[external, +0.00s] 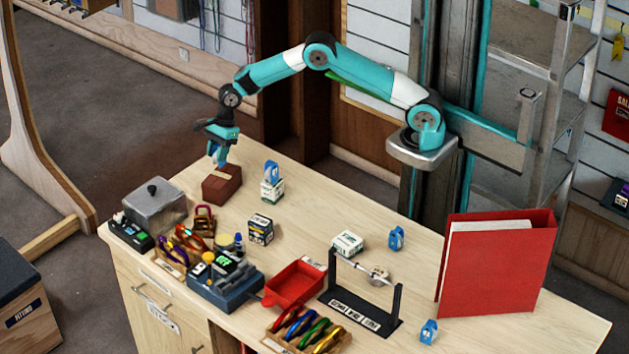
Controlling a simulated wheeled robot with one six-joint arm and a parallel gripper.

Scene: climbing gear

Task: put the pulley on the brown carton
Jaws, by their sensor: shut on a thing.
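The brown carton (221,188) stands near the back left edge of the table. My gripper (219,149) points down just above it, shut on a small blue thing that looks like a pulley (221,160). The jaws partly hide this pulley. Its lower end is at the carton's top; I cannot tell whether it touches. Similar blue pulleys are elsewhere: one (271,172) on a white and green box (272,190), one (396,238) right of the middle, and one (429,332) at the front edge.
A grey metal box (155,207) stands left of the carton. A black and white box (260,229), a red tray (295,284), a black stand with a rod (362,310) and a red binder (495,265) stand on the table (330,210).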

